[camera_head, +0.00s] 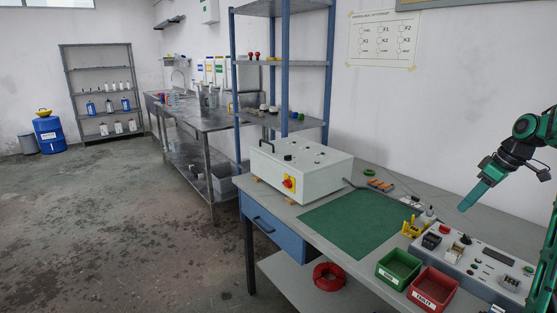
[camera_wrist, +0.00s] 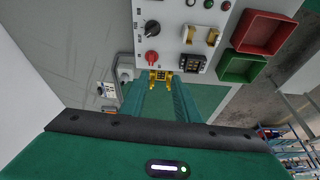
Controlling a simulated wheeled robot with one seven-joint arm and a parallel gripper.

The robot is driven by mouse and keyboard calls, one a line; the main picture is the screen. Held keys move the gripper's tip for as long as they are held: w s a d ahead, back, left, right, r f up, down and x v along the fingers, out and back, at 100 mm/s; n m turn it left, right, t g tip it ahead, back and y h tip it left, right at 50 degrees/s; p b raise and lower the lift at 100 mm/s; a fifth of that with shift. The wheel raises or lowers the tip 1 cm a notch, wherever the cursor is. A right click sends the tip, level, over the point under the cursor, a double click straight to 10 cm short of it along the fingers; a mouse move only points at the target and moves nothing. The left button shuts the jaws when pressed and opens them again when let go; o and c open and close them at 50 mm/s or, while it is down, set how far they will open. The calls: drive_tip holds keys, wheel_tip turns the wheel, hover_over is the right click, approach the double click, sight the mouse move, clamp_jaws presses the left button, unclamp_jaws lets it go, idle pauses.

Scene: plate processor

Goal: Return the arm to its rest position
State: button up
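My arm, green and black, reaches in from the right edge of the head view. My gripper (camera_head: 468,207) hangs in the air above the bench, its fingers pointing down and to the left. In the wrist view the two green fingers (camera_wrist: 158,90) stand apart with an empty gap between them. A yellow holder (camera_wrist: 160,75) shows beyond the gap and also stands on the bench in the head view (camera_head: 413,228). Nothing is held.
Below my gripper lies a grey control panel (camera_head: 470,262) with knobs and switches. A green bin (camera_head: 398,268) and a red bin (camera_head: 432,289) stand at the bench's front. A green mat (camera_head: 350,223) is bare. A white box (camera_head: 300,168) with a red switch stands left.

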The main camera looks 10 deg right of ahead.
drive_tip(key=s+a+r+m+g, duration=0.1)
drive_tip(key=s+a+r+m, duration=0.15)
drive_tip(key=s+a, duration=0.45)
drive_tip(key=s+a+f+m+g, duration=0.1)
drive_tip(key=s+a+f+m, duration=0.1)
drive_tip(key=s+a, duration=0.3)
drive_tip(key=s+a+f+m+h, duration=0.1)
drive_tip(key=s+a+m, duration=0.3)
drive_tip(key=s, duration=0.8)
drive_tip(key=s+a+f+m+g, duration=0.1)
drive_tip(key=s+a+f+m, duration=0.2)
drive_tip(key=s+a, duration=0.4)
drive_tip(key=shift+s+f+g+h, duration=0.3)
drive_tip(key=shift+s+h, duration=0.1)
drive_tip(key=shift+s, duration=0.7)
